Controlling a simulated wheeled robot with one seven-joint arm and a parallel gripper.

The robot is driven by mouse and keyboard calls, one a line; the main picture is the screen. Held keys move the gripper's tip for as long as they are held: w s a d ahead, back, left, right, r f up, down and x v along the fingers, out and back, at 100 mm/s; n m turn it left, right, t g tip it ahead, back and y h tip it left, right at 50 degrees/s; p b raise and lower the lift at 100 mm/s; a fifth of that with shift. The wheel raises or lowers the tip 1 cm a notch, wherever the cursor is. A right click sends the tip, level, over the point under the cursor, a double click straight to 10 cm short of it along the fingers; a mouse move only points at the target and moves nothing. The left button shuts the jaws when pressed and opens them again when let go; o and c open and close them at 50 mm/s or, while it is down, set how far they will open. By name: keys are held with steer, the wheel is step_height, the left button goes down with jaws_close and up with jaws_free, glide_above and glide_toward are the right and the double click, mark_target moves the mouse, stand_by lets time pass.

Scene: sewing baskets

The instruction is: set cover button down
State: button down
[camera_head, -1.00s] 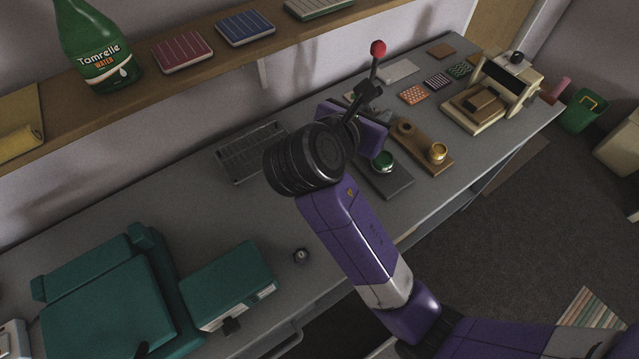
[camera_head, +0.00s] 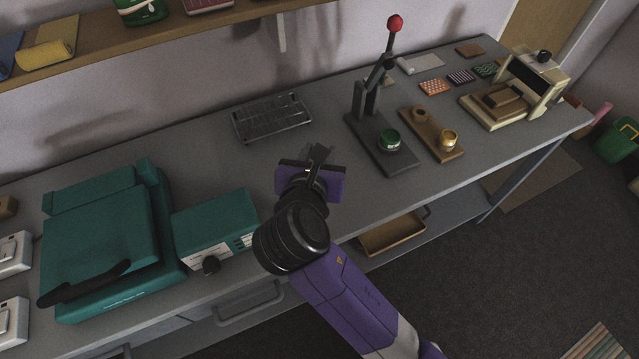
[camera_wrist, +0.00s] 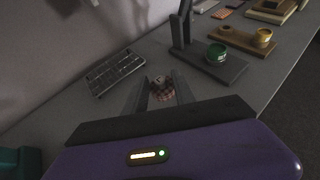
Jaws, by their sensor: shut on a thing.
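The cover button (camera_wrist: 162,88) shows in the wrist view as a small rounded piece with a reddish checked pattern. It sits between the two dark fingers of my gripper (camera_wrist: 161,92), which is shut on it. The button cannot be made out there. I cannot tell whether the button touches the tabletop.
A lever press (camera_head: 382,148) with a red knob and green cup stands to the right, beside a wooden block (camera_head: 425,130) with a brass cup. A wire rack (camera_head: 272,117) lies behind. A teal box (camera_head: 215,225) and larger teal machine (camera_head: 100,240) stand left. Bare tabletop surrounds my gripper.

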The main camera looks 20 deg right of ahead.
step_height(320, 180, down, 12)
steer(key=shift+r+b, duration=0.2)
steer(key=shift+b, duration=0.5)
steer(key=shift+f, duration=0.1)
steer(key=c, duration=1)
jaws_free()
steer(key=shift+s+a+r, duration=0.15)
steer(key=shift+r, duration=0.05)
steer(key=v, duration=1.1)
steer(key=shift+s+a+r+p, duration=0.15)
steer(key=shift+s+p, duration=0.1)
steer(key=shift+p, duration=0.15)
